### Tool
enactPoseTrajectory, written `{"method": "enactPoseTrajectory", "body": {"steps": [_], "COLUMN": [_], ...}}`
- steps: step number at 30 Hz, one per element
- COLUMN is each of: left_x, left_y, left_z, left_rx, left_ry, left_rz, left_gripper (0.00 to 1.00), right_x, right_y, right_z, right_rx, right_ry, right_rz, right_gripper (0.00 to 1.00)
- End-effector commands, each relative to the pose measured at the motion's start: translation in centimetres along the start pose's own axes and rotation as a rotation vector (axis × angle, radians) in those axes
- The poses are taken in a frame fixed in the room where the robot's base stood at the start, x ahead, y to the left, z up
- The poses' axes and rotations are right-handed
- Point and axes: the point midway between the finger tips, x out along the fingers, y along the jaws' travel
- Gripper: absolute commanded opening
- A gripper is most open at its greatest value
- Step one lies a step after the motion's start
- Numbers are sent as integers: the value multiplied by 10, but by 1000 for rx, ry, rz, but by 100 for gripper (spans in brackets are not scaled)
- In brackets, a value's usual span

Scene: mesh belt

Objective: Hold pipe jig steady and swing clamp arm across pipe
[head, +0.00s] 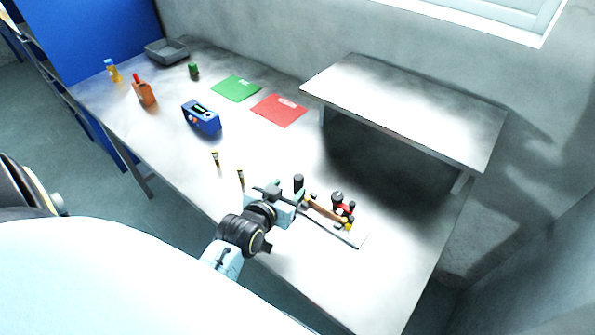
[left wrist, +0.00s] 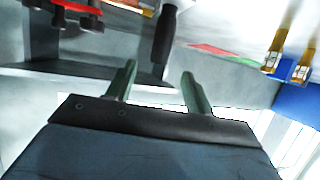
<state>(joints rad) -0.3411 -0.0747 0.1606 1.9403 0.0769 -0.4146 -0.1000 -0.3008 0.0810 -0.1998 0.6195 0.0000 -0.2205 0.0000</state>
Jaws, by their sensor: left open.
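The pipe jig is a pale base plate (head: 350,238) near the table's front edge, with a copper-brown pipe (head: 325,209) lying across it. A red clamp (head: 343,210) with dark and yellow parts stands at the plate's right end. A black upright handle (head: 298,183) stands at its left end and also shows in the left wrist view (left wrist: 164,38). My left gripper (head: 299,199) is at that left end. In the left wrist view its fingers (left wrist: 160,88) are apart and empty, with the handle beyond them. The red clamp shows at that view's top left (left wrist: 78,6). My right gripper is out of view.
Two small brass-and-black pieces (head: 215,159) (head: 240,178) stand left of the jig. A blue device (head: 201,118), red mat (head: 279,110), green mat (head: 236,88), bottles and grey tray (head: 166,51) lie further left. A raised shelf (head: 405,105) stands behind the jig.

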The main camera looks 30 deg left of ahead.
Motion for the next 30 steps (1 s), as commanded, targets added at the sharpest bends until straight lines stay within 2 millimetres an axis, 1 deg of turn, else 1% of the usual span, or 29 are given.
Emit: {"method": "enactPoseTrajectory", "body": {"steps": [1,6,9,13,18,27,29,30], "left_x": [12,45,62,78,88,89,89,89], "left_y": [0,0,0,0,0,0,0,0], "left_z": [-1,-1,-1,0,0,0,0,0], "left_rx": [0,0,0,0,1,1,1,1], "left_ry": [2,1,1,0,0,0,0,0], "left_rz": [0,1,1,1,0,0,0,0], "left_gripper": [52,52,52,52,52,52,46,40], "right_x": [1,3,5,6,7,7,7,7], "right_y": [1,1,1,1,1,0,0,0], "right_z": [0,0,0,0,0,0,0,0], "right_rx": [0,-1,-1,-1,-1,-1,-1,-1], "right_ry": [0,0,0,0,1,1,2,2], "right_rz": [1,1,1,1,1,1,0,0], "right_gripper": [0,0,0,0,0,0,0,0]}}
